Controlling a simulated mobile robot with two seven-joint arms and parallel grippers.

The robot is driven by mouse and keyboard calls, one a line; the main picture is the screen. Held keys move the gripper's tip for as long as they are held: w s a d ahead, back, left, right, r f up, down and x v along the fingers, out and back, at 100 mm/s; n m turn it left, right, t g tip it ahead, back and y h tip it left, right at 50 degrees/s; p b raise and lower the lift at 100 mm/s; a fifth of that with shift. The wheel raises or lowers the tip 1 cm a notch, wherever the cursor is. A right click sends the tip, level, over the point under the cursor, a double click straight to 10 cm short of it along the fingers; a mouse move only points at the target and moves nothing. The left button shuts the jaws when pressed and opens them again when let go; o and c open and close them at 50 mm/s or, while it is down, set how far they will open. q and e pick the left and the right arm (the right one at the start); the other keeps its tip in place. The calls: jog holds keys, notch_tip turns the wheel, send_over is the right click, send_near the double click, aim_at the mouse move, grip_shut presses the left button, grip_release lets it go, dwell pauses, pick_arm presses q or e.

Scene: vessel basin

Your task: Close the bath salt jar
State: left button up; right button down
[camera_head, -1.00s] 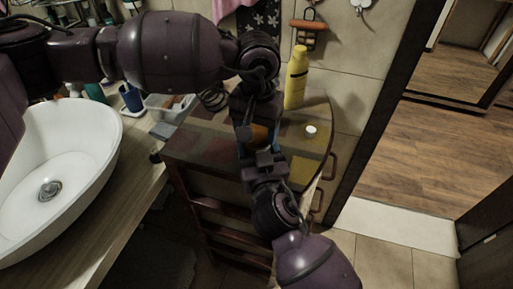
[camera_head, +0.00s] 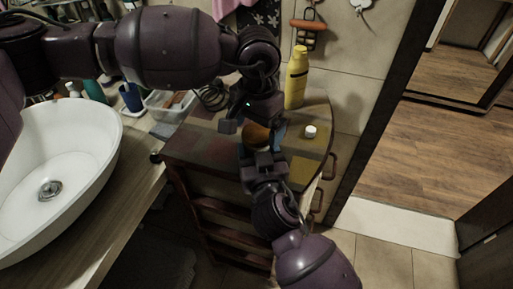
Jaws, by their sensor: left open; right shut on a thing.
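The bath salt jar shows mostly as a round orange-brown top (camera_head: 257,133) above the small side table. Its body is largely hidden by my grippers. I cannot tell how well the top sits on the jar. My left gripper (camera_head: 254,127) comes down from above and is open, one finger on each side of the brown top. My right gripper (camera_head: 261,156) reaches in from below in the picture and is shut on the jar's body, just under the top.
The jar is over a patchwork-topped wooden table (camera_head: 200,143). A yellow bottle (camera_head: 296,78) and a small white round item (camera_head: 310,131) stand on it at the right. A white basin (camera_head: 70,160), a blue cup (camera_head: 131,98) and a clear bin (camera_head: 170,104) are at the left.

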pick_arm(q)
notch_tip(320, 180, up, 11)
jog(key=shift+r, duration=0.15)
dwell(0.4)
pick_arm(e)
jog(key=shift+c, duration=0.6)
grip_release()
pick_arm(q)
jog(key=shift+w+f+b, duration=0.1)
jog(key=shift+f+b, duration=0.35)
jog(key=shift+f, duration=0.35)
pick_arm(e)
jog(key=s+d, duration=0.2)
jog(key=s, duration=0.8)
jog(key=shift+s, duration=0.3)
jog(key=shift+d, duration=0.1)
